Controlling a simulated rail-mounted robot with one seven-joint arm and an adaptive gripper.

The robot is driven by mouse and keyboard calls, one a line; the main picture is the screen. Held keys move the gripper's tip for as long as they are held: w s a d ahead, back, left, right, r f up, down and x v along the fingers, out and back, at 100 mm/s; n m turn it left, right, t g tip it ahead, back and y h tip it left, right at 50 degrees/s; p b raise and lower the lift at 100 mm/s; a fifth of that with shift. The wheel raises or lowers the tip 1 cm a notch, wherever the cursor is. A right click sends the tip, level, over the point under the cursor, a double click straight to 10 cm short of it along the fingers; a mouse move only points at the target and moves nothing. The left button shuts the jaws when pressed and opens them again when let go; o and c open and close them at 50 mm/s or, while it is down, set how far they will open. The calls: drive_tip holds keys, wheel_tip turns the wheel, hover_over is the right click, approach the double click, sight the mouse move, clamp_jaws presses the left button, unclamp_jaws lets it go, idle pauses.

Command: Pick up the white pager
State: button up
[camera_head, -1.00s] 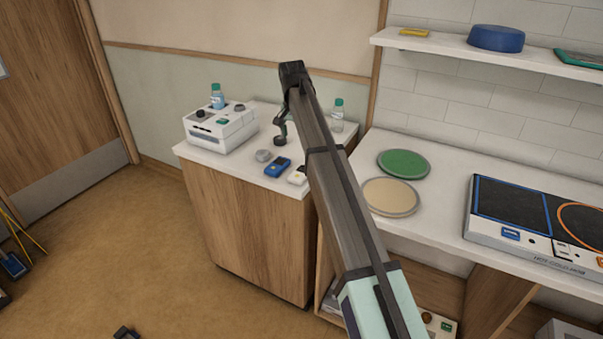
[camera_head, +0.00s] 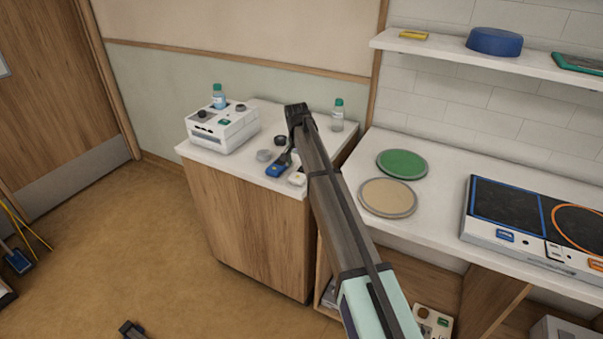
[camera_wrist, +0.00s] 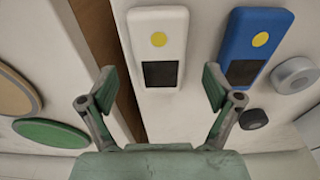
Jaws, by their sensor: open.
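The white pager (camera_wrist: 158,48) lies on the bedside cabinet top (camera_head: 248,166), with a yellow dot and a dark screen showing in the wrist view. In the head view the white pager (camera_head: 297,179) sits near the front right corner, partly hidden by my arm. My gripper (camera_wrist: 158,82) is open and empty, its fingers either side of the pager's screen end in the picture; I cannot tell the height between them. In the head view only part of my gripper shows by the blue pager.
A blue pager (camera_wrist: 254,45) lies close beside the white one, with a grey round item (camera_wrist: 295,75) and a black knob (camera_wrist: 253,118) beyond. A white machine (camera_head: 223,128) and bottles stand behind. A gap separates the cabinet from the counter with a green plate (camera_head: 403,163).

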drive_tip(key=shift+w+d+f, duration=0.1)
drive_tip(key=shift+w+f, duration=0.05)
drive_tip(key=shift+f, duration=1.05)
drive_tip(key=c, duration=1.3)
drive_tip(key=shift+r, duration=0.2)
